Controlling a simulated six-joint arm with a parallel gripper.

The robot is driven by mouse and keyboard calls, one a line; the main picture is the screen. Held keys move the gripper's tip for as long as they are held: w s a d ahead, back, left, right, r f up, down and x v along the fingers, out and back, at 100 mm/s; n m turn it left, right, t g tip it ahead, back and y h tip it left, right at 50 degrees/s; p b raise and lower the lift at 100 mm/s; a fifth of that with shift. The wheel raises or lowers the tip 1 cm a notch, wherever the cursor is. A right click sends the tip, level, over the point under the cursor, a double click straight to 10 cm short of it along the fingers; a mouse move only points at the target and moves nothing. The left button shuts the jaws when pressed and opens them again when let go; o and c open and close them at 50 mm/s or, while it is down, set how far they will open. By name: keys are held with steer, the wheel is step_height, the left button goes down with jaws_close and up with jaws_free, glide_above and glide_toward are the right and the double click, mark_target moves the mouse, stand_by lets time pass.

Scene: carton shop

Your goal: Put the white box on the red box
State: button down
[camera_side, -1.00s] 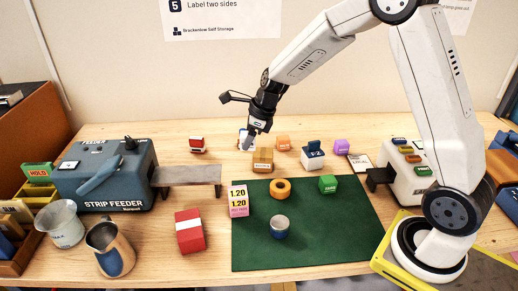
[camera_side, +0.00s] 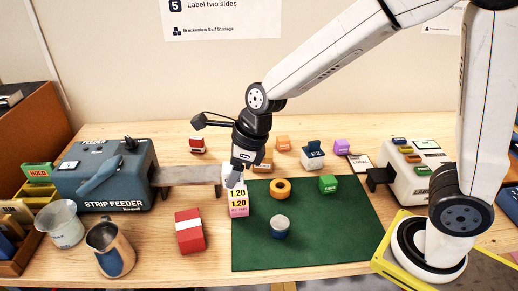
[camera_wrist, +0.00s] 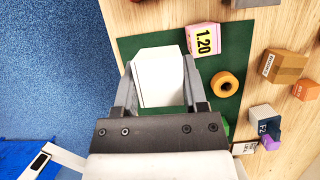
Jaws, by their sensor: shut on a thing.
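My gripper (camera_side: 233,180) is shut on the white box (camera_wrist: 160,80), which fills the space between the fingers in the wrist view. In the side view only a little of the white box (camera_side: 226,172) shows beside the fingers. The gripper is above or behind the pink price-label box, near the back left corner of the green mat. The red box (camera_side: 190,232) with a white band lies on the table, left of the mat, nearer the camera and left of my gripper. Its top looks clear. It is not visible in the wrist view.
The pink box (camera_side: 238,203) labelled 1.20 stands on the mat's (camera_side: 330,230) left edge. A metal pitcher (camera_side: 110,248) and a cup (camera_side: 62,224) stand left of the red box. The strip feeder (camera_side: 105,175) has a grey shelf (camera_side: 188,174). A smaller red-and-white item (camera_side: 197,144) is at the back.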

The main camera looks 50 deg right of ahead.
steer(key=s+a, duration=0.4)
steer(key=s, duration=0.1)
steer(key=shift+s+r, duration=0.25)
steer(key=shift+r, duration=0.2)
glide_toward(182, 224)
steer(key=shift+w+a+f, duration=0.2)
steer(key=shift+a+f, duration=0.4)
steer(key=shift+f, duration=0.15)
steer(key=shift+w+a+f, duration=0.1)
steer(key=shift+w+f, duration=0.2)
steer(key=shift+f, duration=0.05)
steer(key=shift+w+f, duration=0.15)
steer(key=shift+f, duration=0.05)
steer(key=shift+w+a+f, duration=0.1)
steer(key=shift+f, duration=1.55)
